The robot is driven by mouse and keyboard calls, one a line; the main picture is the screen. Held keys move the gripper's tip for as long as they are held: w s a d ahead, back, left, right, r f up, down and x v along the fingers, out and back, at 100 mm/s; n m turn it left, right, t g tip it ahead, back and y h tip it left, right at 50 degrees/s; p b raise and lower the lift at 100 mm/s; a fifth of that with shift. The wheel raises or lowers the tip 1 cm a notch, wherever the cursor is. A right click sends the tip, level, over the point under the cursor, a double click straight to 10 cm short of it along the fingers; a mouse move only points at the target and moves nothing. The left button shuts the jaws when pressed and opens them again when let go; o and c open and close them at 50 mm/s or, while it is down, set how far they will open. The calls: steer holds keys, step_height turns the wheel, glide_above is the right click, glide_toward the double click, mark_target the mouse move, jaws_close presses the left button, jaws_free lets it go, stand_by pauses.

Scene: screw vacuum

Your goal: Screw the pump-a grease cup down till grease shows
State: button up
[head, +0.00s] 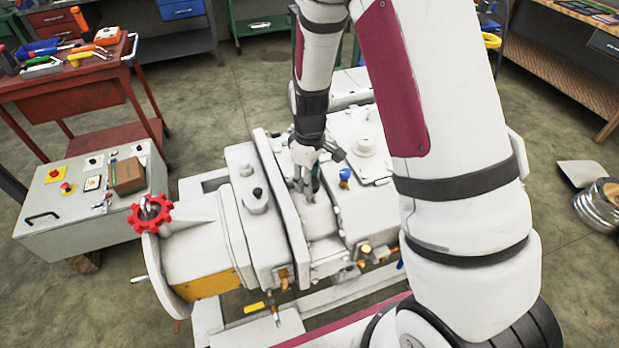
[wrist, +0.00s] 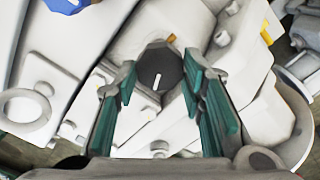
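In the wrist view a dark, faceted cap (wrist: 158,72) with a white line on its top lies between my fingertips; it looks like the grease cup. My gripper (wrist: 160,78) is open, with one teal-padded finger on each side of the cap. Small gaps seem to show beside it; I cannot tell whether the tips are level with it or above it. In the head view my gripper (head: 306,188) points down at the white pump machine (head: 235,235); its fingers and arm hide the cap there. No grease is visible.
A blue cap (head: 345,174) stands close to the right of my gripper; it also shows in the wrist view (wrist: 68,4). A dark knob (head: 257,193) is to the left. A red handwheel (head: 151,214), a control box (head: 90,205) and a red tool cart (head: 65,95) stand further left.

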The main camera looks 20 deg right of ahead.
steer(key=shift+m, duration=0.3)
steer(key=m, duration=0.5)
steer(key=shift+d+m, duration=0.15)
steer(key=shift+m, duration=0.15)
steer(key=m+p, duration=0.1)
steer(key=m, duration=0.4)
steer(key=shift+d+m, duration=0.1)
steer(key=shift+m, duration=0.3)
steer(key=o, duration=1.1)
steer(key=shift+o, duration=0.2)
